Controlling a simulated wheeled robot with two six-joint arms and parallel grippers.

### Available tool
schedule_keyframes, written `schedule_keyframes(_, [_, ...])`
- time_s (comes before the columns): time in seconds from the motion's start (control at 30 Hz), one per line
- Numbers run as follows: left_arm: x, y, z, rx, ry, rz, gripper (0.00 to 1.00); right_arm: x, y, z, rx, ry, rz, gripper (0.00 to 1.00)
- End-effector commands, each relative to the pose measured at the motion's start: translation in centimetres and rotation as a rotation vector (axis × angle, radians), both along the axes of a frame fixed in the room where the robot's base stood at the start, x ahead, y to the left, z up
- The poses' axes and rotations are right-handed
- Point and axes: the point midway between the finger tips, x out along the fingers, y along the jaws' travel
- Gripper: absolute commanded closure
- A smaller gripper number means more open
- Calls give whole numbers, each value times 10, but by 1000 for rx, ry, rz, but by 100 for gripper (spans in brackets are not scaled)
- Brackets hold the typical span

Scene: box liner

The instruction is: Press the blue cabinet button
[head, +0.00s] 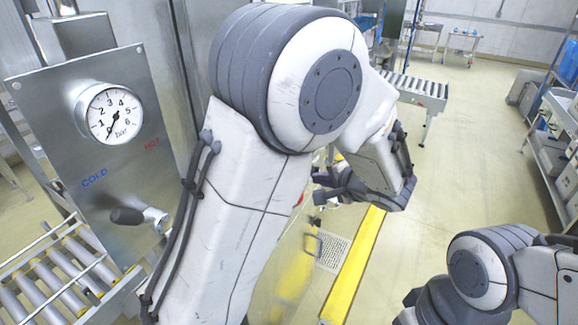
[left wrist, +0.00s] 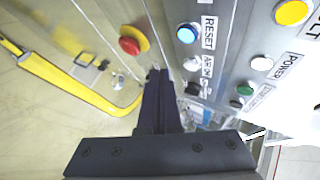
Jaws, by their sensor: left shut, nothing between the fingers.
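The blue button (left wrist: 186,33) is round with a pale rim, on a grey panel beside the label RESET, in the upper middle of the left wrist view. My left gripper (left wrist: 158,78) is shut and empty; its dark fingers point toward the panel, with the tips below and left of the blue button in that picture. I see no contact with the button. In the head view the left gripper (head: 332,183) is beyond my left arm, which hides the button panel. My right arm shows at the lower right, but its gripper is out of view.
A red mushroom button (left wrist: 130,45) on a yellow base is left of the blue one. White (left wrist: 262,63), yellow (left wrist: 292,12) and green (left wrist: 245,89) buttons share the panel area. A gauge (head: 108,113) and lever (head: 138,217) are at left. Yellow edging (head: 355,265) crosses below.

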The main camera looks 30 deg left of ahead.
Motion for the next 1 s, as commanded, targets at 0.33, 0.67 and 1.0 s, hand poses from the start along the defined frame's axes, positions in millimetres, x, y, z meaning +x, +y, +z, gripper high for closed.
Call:
schedule_keyframes(0.33, [2, 40, -2, -1, -1, 1, 100, 0, 0, -9, 0, 0, -1, 11])
schedule_keyframes(0.67, [2, 46, 0, 0, -1, -1, 100, 0, 0, -11, 0, 0, -2, 11])
schedule_keyframes(1.0, [2, 46, 0, 0, 0, -1, 100, 0, 0, -10, 0, 0, -2, 11])
